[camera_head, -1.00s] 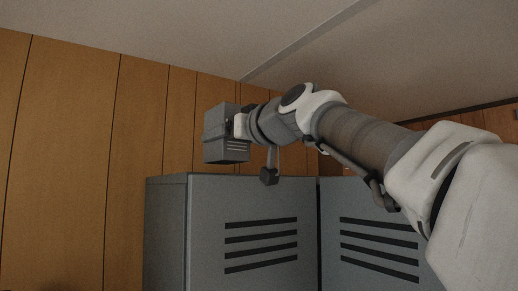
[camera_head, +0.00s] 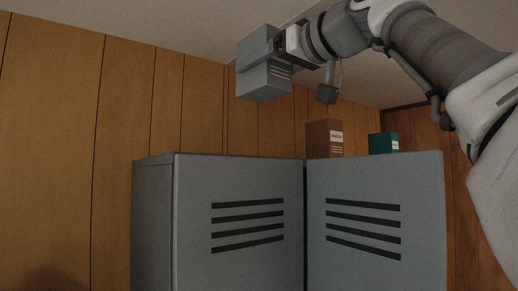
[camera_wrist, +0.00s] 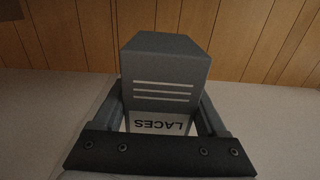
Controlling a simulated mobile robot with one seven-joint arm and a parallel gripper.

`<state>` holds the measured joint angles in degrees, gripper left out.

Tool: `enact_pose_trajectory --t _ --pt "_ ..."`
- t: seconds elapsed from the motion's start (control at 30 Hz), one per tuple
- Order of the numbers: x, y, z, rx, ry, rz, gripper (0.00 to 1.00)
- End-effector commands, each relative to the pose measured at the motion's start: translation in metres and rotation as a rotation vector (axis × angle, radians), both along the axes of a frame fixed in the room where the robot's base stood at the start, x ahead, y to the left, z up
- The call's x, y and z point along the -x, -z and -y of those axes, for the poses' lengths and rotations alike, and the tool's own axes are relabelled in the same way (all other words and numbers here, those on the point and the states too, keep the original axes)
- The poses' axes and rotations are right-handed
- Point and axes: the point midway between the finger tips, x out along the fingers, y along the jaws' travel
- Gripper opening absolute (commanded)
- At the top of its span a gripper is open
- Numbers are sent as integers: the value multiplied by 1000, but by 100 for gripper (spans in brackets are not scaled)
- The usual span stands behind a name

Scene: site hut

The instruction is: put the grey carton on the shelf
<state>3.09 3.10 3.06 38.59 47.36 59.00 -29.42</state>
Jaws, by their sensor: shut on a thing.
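The grey carton (camera_head: 263,83) is in my gripper (camera_head: 268,62), up in the air above the left part of the grey cabinet and apart from it. In the wrist view the carton (camera_wrist: 164,72) sits between the two fingers of my gripper (camera_wrist: 162,108), which is shut on it. Its face has pale stripes and a white label reading LACES, upside down in that picture. I cannot make out a shelf as such; the cabinet's top surface is hidden behind its front.
The grey two-door cabinet (camera_head: 236,180) has dark vent slots. Behind its upper edge, a brown carton (camera_head: 318,138) and a teal carton (camera_head: 381,143) show toward the right; what they stand on is hidden. Wood-panelled wall (camera_head: 75,120) and the ceiling (camera_head: 190,18) are close around.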

Motion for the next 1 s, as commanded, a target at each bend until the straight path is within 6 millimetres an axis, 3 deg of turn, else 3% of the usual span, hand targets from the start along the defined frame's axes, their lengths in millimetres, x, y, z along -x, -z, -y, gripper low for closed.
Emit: enact_pose_trajectory --t 0.4,1.0 --pt "0 62 0 -1 0 1 12" --pt "0 64 0 -1 1 1 12"
